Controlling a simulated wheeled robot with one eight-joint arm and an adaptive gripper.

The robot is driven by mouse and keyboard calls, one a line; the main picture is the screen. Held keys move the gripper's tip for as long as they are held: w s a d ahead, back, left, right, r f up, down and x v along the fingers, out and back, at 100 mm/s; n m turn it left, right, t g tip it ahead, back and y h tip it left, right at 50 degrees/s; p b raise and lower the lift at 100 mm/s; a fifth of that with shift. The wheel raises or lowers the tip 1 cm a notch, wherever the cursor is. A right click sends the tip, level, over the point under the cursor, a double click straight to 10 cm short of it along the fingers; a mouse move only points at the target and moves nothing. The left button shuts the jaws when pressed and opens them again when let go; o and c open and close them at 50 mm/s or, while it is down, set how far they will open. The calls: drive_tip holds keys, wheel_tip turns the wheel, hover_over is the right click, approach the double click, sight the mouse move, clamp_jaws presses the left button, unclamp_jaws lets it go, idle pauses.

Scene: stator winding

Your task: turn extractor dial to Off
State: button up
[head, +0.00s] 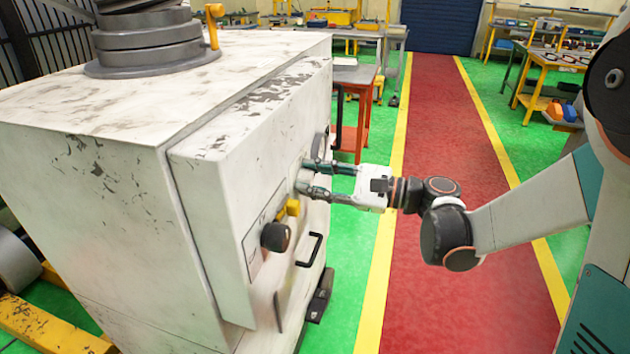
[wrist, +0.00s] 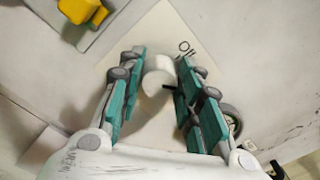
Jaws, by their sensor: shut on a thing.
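The extractor dial (wrist: 158,78) is a small pale knob on a light square plate on the front of the white machine (head: 225,150). The printed word "Off" (wrist: 186,48) shows on the plate, up and to the right of the dial in the wrist view. My gripper (wrist: 158,65) has its two green fingers on either side of the dial and is shut on it. In the head view my gripper (head: 311,177) reaches the machine's front face from the right, and the dial is mostly hidden. I cannot tell exactly where the dial points.
A yellow switch (head: 292,207) and a dark round knob (head: 275,237) sit on the same face, nearer the camera. A black handle (head: 310,250) sticks out below them. A round gauge-like part (head: 320,146) lies beyond my gripper. The red walkway (head: 440,200) is clear.

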drive_tip(key=n+b, duration=0.1)
drive_tip(key=n, duration=0.4)
drive_tip(key=shift+s+f+n, duration=0.1)
drive_tip(key=shift+n, duration=0.2)
drive_tip(key=n, duration=0.5)
drive_tip(key=shift+f, duration=0.1)
drive_tip(key=shift+n, duration=0.3)
drive_tip(key=o, duration=1)
drive_tip(key=shift+o, duration=0.2)
drive_tip(key=v, duration=1.2)
